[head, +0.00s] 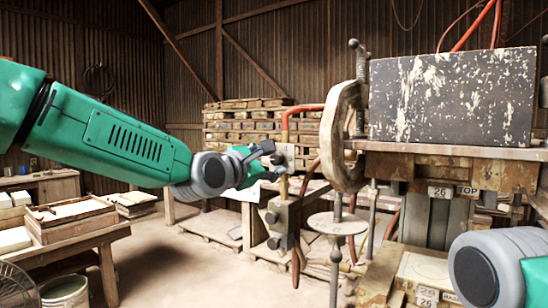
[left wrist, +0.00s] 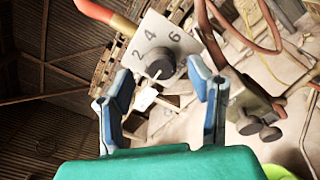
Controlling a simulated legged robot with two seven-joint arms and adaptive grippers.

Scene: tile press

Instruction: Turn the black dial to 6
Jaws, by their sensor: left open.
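The black dial (left wrist: 161,63) sits on a pale plate (left wrist: 150,35) marked 2, 4 and 6 in the left wrist view. A small white mark shows at the dial's lower left edge; its exact reading is hard to tell. My left gripper (left wrist: 159,68) is open, with one blue-and-grey finger on each side of the dial in this view. Contact with the dial cannot be made out. In the head view my left gripper (head: 258,153) reaches the plate (head: 285,156) from the left and partly hides the dial. My right gripper is out of view.
The press with its large handwheel (head: 343,135) and speckled dark block (head: 452,98) stands right of the dial. A red hose (head: 301,108) rises above the plate. Grey knobs (head: 273,230) sit on a box below. A table with wooden trays (head: 72,218) is at left.

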